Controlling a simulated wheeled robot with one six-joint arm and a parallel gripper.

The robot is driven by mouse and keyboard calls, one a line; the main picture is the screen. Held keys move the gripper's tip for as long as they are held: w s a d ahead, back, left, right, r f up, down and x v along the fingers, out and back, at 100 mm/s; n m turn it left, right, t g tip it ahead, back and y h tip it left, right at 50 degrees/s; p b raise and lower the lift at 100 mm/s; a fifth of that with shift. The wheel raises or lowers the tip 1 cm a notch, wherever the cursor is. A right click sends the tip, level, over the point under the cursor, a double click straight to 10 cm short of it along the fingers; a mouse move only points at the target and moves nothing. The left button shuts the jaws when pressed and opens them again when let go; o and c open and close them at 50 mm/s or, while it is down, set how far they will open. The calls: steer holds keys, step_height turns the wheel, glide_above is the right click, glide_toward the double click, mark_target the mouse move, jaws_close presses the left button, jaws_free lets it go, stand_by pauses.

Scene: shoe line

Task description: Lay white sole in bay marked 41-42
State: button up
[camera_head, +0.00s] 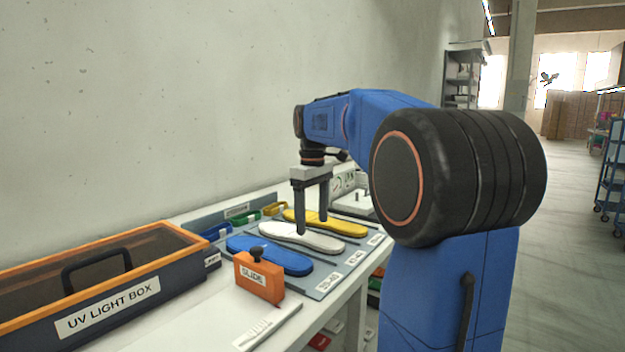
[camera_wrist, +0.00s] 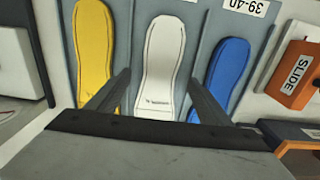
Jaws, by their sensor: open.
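The white sole (camera_head: 285,233) lies flat in the middle bay of the grey board (camera_head: 325,283), whose end label (camera_head: 357,258) appears to read 41-42. It also shows in the wrist view (camera_wrist: 163,60), roughly lined up with the bay. My gripper (camera_head: 312,226) is open over the white sole, pointing down. In the wrist view its fingers (camera_wrist: 157,78) show on either side of the sole, with a gap at each side. I cannot tell how far the fingertips are above the board.
A blue sole (camera_head: 268,255) lies in the 39-40 bay and a yellow sole (camera_head: 335,226) in the bay beyond. An orange SLIDE block (camera_head: 260,278) stands in front, near the UV light box (camera_head: 115,290). Green and yellow pieces (camera_head: 272,209) lie behind, near the wall.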

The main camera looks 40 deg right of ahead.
step_height(320, 180, up, 13)
steer(key=shift+r, duration=0.2)
steer(key=shift+s, duration=0.1)
stand_by(0.5)
